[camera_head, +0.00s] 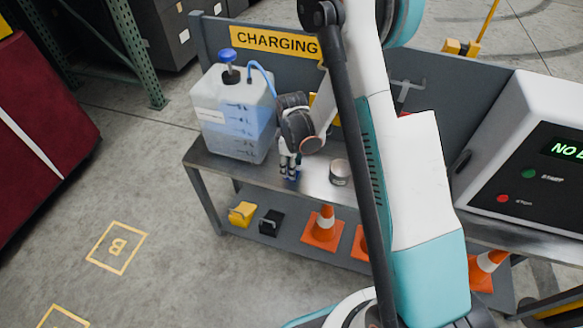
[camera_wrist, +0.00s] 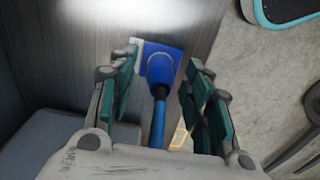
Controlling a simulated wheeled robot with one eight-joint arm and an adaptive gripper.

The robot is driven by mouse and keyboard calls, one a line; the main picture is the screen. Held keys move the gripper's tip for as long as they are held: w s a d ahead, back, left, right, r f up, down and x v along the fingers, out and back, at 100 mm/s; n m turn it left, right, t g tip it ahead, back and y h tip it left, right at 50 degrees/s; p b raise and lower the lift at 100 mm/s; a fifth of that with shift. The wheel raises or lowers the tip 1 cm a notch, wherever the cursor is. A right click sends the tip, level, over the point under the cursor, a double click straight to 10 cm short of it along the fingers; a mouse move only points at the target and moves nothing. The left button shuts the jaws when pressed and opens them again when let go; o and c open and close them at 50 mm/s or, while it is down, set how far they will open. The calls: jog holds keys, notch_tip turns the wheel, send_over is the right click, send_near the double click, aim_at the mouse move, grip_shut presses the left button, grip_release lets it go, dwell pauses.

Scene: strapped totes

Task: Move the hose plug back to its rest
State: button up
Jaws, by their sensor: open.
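My gripper (camera_head: 290,172) points down over the steel bench, just right of a translucent jug (camera_head: 215,115) with blue liquid. In the wrist view my gripper (camera_wrist: 162,64) is open, its two fingers on either side of the blue hose plug (camera_wrist: 160,70). A gap shows on both sides of the plug. A blue hose or stem (camera_wrist: 158,122) runs from the plug towards the palm. A blue square face and a small white block (camera_wrist: 136,43) lie at the plug's far end; I cannot tell whether they are its rest. In the head view, the blue hose (camera_head: 262,76) leaves the jug and passes behind my wrist.
A small metal can (camera_head: 340,172) stands on the bench (camera_head: 238,170) right of my gripper. A yellow CHARGING sign (camera_head: 275,42) is on the back panel. A white charger box (camera_head: 530,150) stands at the right. Cones (camera_head: 323,225) and small boxes sit on the lower shelf.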

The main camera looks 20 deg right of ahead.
notch_tip(320, 180, up, 10)
jog(key=shift+r, duration=0.2)
dwell(0.6)
jog(key=shift+r, duration=0.25)
jog(key=s+r+m+t, duration=0.2)
jog(key=s+r+m, duration=0.2)
jog(key=s+r, duration=0.5)
jog(key=s+r+m+t, duration=0.3)
jog(key=s+r, duration=0.3)
jog(key=r, duration=0.5)
jog(key=s+r+m+t, duration=0.1)
jog(key=s+m+t, duration=0.1)
jog(key=s, duration=0.6)
jog(key=shift+r+m, duration=0.25)
jog(key=shift+m, duration=0.65)
jog(key=shift+o, duration=0.3)
jog(key=shift+w, duration=0.1)
